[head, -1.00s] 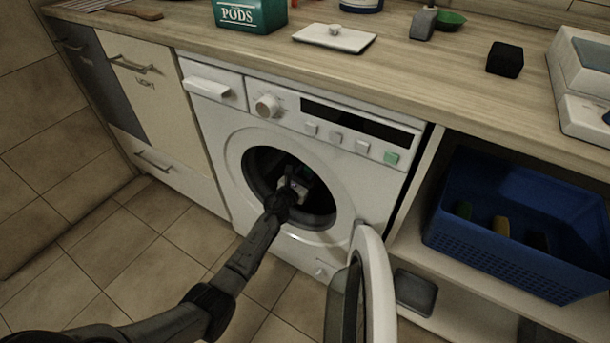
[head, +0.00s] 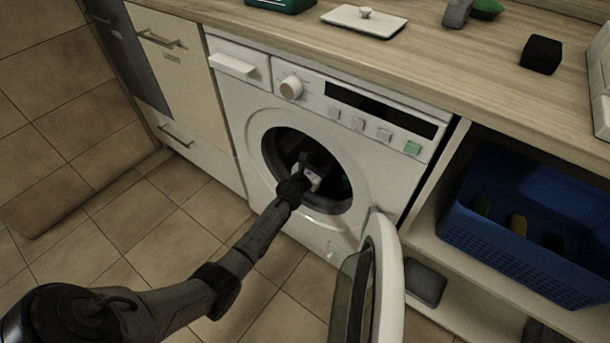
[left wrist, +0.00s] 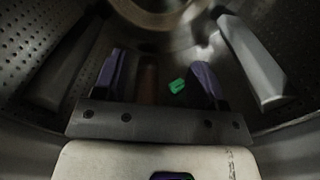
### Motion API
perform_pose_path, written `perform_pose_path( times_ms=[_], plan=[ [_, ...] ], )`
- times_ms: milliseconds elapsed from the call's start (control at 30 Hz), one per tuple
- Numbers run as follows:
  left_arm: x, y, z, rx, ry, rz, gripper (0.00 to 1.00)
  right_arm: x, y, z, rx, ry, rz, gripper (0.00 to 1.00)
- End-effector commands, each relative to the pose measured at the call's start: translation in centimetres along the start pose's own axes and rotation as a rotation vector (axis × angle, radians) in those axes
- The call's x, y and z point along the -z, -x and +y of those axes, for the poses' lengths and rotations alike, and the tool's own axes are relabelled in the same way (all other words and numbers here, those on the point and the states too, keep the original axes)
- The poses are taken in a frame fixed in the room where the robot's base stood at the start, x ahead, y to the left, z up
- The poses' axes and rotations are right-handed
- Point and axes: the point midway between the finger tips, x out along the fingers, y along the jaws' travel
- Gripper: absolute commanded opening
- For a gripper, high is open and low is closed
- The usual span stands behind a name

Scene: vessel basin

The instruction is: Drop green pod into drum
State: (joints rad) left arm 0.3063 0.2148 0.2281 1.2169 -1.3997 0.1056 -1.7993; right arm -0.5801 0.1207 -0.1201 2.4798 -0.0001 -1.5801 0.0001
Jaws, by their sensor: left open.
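The drum (head: 283,147) of the white washing machine is open at the front, with a dark inside. My left gripper (head: 308,176) reaches in through the round opening. The left wrist view shows the drum's perforated metal wall (left wrist: 35,45) around it. The two purple-tipped fingers of my left gripper (left wrist: 161,72) are apart and hold nothing. The small green pod (left wrist: 177,86) shows in the gap between them, loose inside the drum and nearer the right finger. I cannot tell its exact distance from the fingertips. My right gripper is in neither view.
The round washer door (head: 384,275) stands open at the right of the opening, near my left arm. A blue basket (head: 522,225) sits on the shelf to the right. The countertop (head: 440,75) above holds a white lidded dish (head: 362,22) and a black block (head: 541,54).

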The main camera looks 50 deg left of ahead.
Motion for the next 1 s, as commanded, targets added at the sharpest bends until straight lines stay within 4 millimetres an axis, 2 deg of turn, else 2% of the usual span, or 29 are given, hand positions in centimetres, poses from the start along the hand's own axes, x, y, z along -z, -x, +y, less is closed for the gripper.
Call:
perform_pose_path(
  times_ms=[33, 167, 500, 700, 1000],
  plan=[
    [-0.2, 1.1, 0.0, 0.001, -0.001, 0.003, 0.64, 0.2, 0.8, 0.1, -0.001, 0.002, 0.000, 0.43],
    [-0.3, 3.7, 0.0, 0.001, 0.000, 0.003, 0.64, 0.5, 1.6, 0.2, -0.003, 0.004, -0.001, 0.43],
    [-0.1, 9.4, 0.0, 0.000, 0.000, 0.001, 0.64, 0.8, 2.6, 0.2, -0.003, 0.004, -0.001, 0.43],
    [-0.1, 11.0, 0.0, 0.000, 0.001, 0.000, 0.64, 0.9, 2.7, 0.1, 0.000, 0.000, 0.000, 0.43],
    [-0.1, 11.4, 0.0, 0.000, 0.001, 0.000, 0.64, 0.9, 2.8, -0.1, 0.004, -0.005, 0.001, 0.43]
  ],
)
